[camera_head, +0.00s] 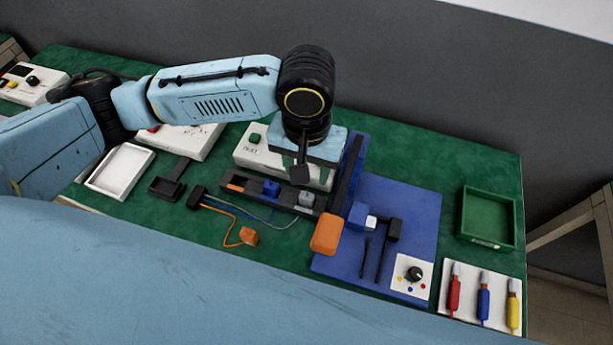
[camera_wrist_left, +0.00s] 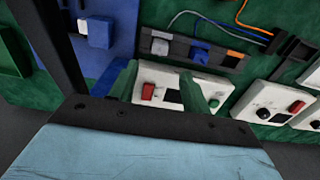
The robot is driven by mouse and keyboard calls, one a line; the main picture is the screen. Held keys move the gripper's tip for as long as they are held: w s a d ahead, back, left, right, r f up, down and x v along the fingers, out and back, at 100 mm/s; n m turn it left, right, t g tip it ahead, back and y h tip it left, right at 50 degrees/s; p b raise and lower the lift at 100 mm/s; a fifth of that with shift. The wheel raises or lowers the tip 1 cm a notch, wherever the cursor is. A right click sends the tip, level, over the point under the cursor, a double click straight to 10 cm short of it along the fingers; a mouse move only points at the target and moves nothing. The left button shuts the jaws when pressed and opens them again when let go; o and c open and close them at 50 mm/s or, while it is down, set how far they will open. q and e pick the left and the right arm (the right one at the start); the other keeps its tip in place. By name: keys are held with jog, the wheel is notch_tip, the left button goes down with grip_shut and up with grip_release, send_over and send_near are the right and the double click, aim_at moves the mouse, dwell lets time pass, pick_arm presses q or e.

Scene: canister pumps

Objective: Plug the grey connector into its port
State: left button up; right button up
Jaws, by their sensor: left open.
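The grey connector (camera_head: 306,199) sits in a slot of a black rack (camera_head: 286,200), with a pale cable running from it toward the left. In the left wrist view the grey connector (camera_wrist_left: 160,46) is beyond my fingertips. My left gripper (camera_head: 300,175) is above a white box with buttons, just behind the rack. In the left wrist view its green fingers (camera_wrist_left: 160,70) are spread and nothing is between them. The grey connector is apart from the fingers. My right gripper is not in view.
A blue connector (camera_head: 271,187) and an orange part (camera_head: 235,184) share the rack. A loose orange plug (camera_head: 249,236) lies in front. A tall dark bar (camera_head: 346,170) and blue board (camera_head: 412,215) stand right. A green tray (camera_head: 487,218) is farther right; a white tray (camera_head: 120,170) is left.

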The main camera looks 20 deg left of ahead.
pick_arm(q)
notch_tip(320, 180, up, 3)
jog(key=shift+r, duration=0.15)
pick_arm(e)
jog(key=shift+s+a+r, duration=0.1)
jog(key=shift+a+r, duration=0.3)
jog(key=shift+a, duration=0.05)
pick_arm(q)
jog(key=shift+p, duration=0.3)
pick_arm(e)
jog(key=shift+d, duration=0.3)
